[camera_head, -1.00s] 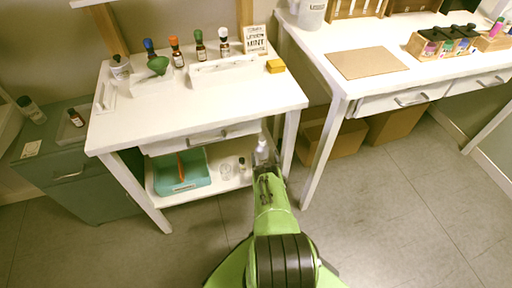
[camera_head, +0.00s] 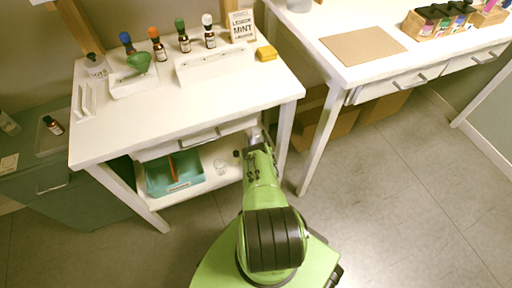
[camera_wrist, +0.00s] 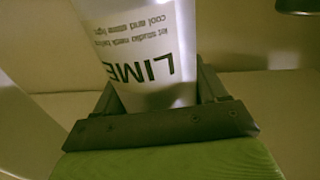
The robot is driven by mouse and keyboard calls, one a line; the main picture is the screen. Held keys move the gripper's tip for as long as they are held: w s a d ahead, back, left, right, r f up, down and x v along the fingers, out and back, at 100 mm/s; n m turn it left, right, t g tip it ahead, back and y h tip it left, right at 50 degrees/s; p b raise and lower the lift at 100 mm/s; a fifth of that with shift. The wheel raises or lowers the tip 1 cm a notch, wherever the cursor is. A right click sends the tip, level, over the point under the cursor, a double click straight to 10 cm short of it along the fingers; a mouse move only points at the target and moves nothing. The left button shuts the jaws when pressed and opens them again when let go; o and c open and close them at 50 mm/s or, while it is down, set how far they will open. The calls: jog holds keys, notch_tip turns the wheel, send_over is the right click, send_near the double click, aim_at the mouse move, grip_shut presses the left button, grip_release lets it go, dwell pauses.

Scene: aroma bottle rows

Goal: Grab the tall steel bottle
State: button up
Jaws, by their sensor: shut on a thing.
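The held bottle is small there and mostly hidden by my green arm.
A table leg (camera_head: 284,140) stands close right. Floor at right is clear.

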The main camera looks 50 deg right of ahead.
grip_shut()
jog(key=shift+w+r, duration=0.1)
jog(key=shift+r, duration=0.05)
jog(key=shift+r, duration=0.1)
